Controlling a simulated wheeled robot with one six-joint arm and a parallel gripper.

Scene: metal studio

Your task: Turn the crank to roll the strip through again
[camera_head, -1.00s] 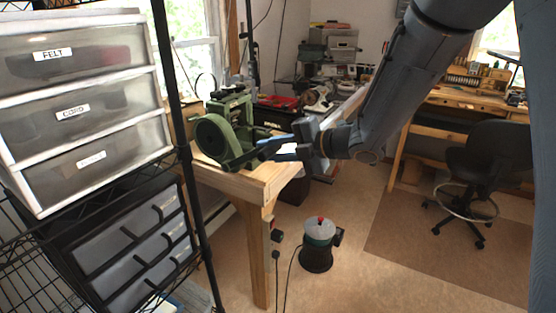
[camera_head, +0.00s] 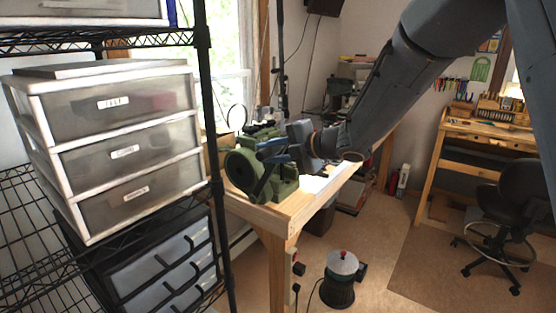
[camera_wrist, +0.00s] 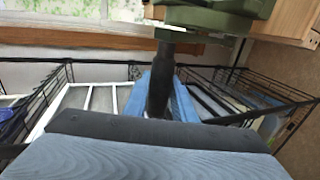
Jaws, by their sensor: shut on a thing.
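The green rolling mill (camera_head: 285,188) stands on the wooden bench, with a large round wheel (camera_head: 238,168) on its near left side. My gripper (camera_head: 268,152) is at the upper front of the mill, its blue fingers shut on the crank handle. In the wrist view the dark crank handle (camera_wrist: 160,82) stands between the blue fingers (camera_wrist: 165,95), below the green mill body (camera_wrist: 215,18). My gripper hides part of the mill's rollers, and I cannot make out the strip.
The wooden bench (camera_head: 300,205) has a clear front corner. A wire rack (camera_head: 212,150) with drawer units (camera_head: 120,150) stands close at left. A dark canister (camera_head: 340,280) is on the floor by the bench leg. A chair (camera_head: 515,205) is at right.

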